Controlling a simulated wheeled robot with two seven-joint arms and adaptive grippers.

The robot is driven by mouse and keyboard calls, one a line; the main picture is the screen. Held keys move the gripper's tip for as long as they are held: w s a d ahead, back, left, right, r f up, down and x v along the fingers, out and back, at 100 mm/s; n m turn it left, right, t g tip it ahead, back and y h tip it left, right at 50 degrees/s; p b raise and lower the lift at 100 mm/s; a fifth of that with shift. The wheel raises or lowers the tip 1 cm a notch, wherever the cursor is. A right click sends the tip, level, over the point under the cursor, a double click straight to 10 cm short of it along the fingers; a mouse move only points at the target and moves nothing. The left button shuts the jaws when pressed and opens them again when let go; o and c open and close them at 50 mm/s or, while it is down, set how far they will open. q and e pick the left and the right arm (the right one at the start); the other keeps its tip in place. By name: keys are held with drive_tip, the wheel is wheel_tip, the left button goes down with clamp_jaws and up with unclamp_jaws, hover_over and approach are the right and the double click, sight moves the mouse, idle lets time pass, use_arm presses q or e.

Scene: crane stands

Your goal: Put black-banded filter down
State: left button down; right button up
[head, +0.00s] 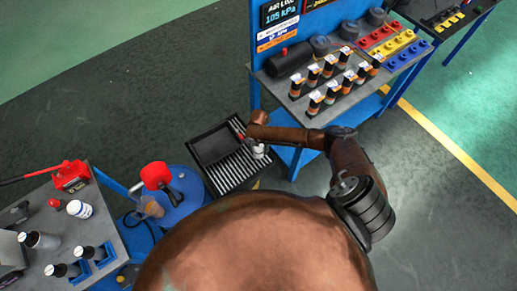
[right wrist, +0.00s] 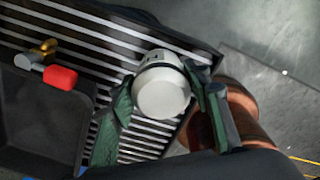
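The black-banded filter (right wrist: 162,92) is a pale cylinder with a thin dark band near its far end. In the right wrist view it is between the green fingers of my right gripper (right wrist: 160,88), which close on it from both sides. In the head view the filter (head: 258,152) shows small over the slatted part of a black tray (head: 222,184), below my right gripper (head: 258,143). I cannot tell whether its base touches the slats. My left gripper is not in view.
A flat dark bin (right wrist: 40,120) fills the tray's left part, with a red-capped brass fitting (right wrist: 58,76) at its edge. A blue drum (head: 180,205) stands left of the tray. A workbench (head: 345,125) with several small bottles stands beyond; another bench (head: 105,225) is at left.

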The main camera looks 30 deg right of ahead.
drive_tip(key=o, duration=0.3)
drive_tip(key=shift+o, duration=0.2)
wheel_tip(320, 180, up, 12)
drive_tip(key=shift+r+p, duration=0.15)
drive_tip(key=shift+p, duration=0.55)
idle(1.3)
